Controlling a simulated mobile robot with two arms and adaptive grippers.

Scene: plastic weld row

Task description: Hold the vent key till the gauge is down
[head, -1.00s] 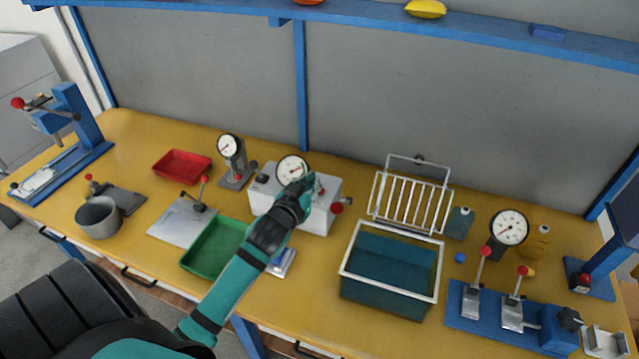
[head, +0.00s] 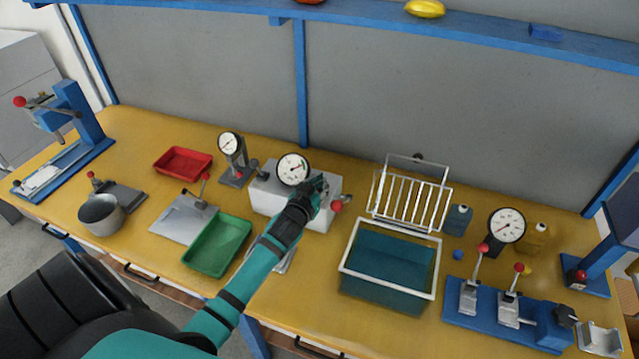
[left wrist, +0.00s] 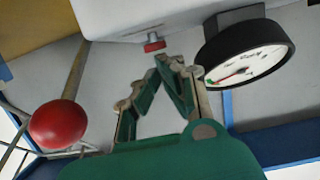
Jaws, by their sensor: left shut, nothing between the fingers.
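A white box (head: 265,199) stands mid-bench with a round, black-rimmed gauge (head: 293,168) on it. The gauge also shows in the left wrist view (left wrist: 243,66); its dial is too small to read surely. A small red key (left wrist: 153,43), seemingly the vent key, sticks out of the box in the left wrist view. My left gripper (head: 319,183) is over the box, right of the gauge, and hides the key in the head view. In the left wrist view its fingertips (left wrist: 168,62) are shut, empty and very close to the key; I cannot tell if they touch.
A red ball knob (head: 337,205) sticks out at the box's right; it is large in the left wrist view (left wrist: 58,125). A teal bin (head: 386,302) and white rack (head: 410,200) stand to the right, a green tray (head: 217,245) to the left.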

